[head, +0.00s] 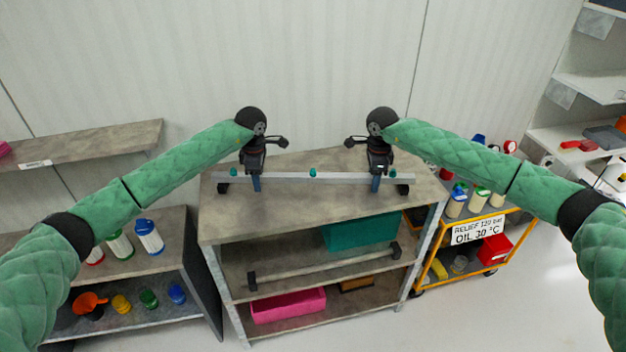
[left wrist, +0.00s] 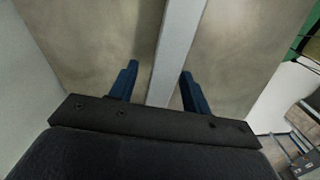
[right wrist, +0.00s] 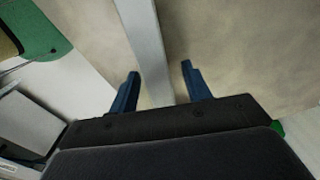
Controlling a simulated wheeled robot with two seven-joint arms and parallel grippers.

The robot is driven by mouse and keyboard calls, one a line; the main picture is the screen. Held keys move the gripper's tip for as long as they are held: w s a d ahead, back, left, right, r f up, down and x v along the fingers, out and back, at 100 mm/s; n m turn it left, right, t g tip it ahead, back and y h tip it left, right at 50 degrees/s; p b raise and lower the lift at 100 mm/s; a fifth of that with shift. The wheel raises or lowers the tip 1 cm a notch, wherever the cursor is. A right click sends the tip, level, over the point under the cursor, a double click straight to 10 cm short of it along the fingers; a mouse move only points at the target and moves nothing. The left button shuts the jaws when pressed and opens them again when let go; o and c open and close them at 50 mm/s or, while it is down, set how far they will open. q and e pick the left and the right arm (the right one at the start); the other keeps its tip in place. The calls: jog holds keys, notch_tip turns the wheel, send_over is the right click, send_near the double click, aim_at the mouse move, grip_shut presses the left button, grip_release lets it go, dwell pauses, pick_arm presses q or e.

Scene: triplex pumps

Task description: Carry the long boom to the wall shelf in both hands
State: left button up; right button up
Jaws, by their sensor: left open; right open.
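The long boom (head: 310,176) is a thin pale grey bar with dark end pieces and several small teal knobs. It lies along the top of a grey shelf unit. My left gripper (head: 256,184) is above its left part, open, with one blue finger on each side of the bar in the left wrist view (left wrist: 159,75). My right gripper (head: 376,184) is at its right part, also open, its fingers either side of the bar in the right wrist view (right wrist: 160,72). Neither gripper is closed on it. A wall shelf (head: 110,138) with a label is at the left.
The shelf unit (head: 270,205) holds a teal bin (head: 362,232), a pink bin (head: 288,306) and another bar (head: 325,268) lower down. A low rack with filters and coloured caps (head: 149,298) stands left, an orange cart (head: 480,277) right.

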pick_arm(q)
jog(key=shift+f, duration=0.5)
pick_arm(e)
jog(key=shift+f, duration=0.55)
pick_arm(q)
jog(key=shift+r, duration=0.1)
pick_arm(e)
jog(key=shift+r, duration=0.1)
pick_arm(q)
jog(key=shift+c, duration=0.5)
pick_arm(e)
jog(key=shift+c, duration=0.5)
pick_arm(q)
jog(key=c, duration=0.7)
pick_arm(e)
jog(key=c, duration=0.7)
pick_arm(q)
grip_shut()
pick_arm(e)
grip_shut()
